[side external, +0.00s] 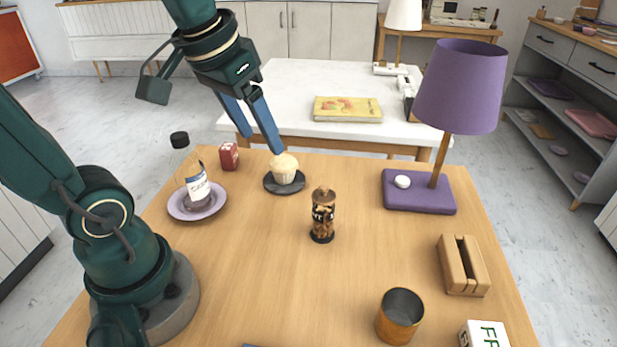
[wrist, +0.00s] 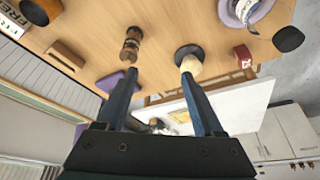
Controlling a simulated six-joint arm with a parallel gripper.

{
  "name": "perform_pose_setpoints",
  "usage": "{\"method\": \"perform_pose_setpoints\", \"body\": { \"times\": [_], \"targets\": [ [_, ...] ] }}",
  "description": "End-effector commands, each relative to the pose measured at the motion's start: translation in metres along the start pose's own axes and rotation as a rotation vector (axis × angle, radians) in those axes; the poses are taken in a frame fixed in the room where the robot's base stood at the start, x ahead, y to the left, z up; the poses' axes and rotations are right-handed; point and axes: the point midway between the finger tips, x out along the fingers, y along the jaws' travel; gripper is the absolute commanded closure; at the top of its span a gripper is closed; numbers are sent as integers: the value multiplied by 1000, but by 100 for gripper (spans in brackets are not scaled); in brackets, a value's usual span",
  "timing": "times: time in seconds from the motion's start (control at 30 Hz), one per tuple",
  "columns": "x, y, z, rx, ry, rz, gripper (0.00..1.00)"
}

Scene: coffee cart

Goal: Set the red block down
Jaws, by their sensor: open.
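The red block (side external: 229,156) rests on the wooden table near its far left edge, between the lilac saucer and the cupcake. It also shows in the wrist view (wrist: 243,56), at the right, outside my jaws. My gripper (side external: 260,139) is open and raised above the far part of the table, to the right of the block. In the wrist view my two blue fingers (wrist: 161,75) are spread apart with nothing held between them. One fingertip appears close to the cupcake (side external: 285,168), but I cannot tell whether it touches.
The cupcake sits on a dark coaster (side external: 271,187). A lilac saucer (side external: 182,212) holds a labelled jar; a pepper mill (side external: 323,222) stands mid-table. A purple lamp (side external: 457,90), wooden holder (side external: 461,265) and copper cup (side external: 399,318) stand right.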

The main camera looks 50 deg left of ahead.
Motion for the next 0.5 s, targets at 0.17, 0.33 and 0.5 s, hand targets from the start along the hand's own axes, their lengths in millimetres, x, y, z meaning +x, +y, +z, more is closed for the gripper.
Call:
{"method": "perform_pose_setpoints", "body": {
  "times": [0.17,0.33,0.5],
  "targets": [
    [3,27,46,119,82,58,31],
    [9,35,68,169,118,88,31],
    [10,36,72,177,124,93,31]
  ]
}}
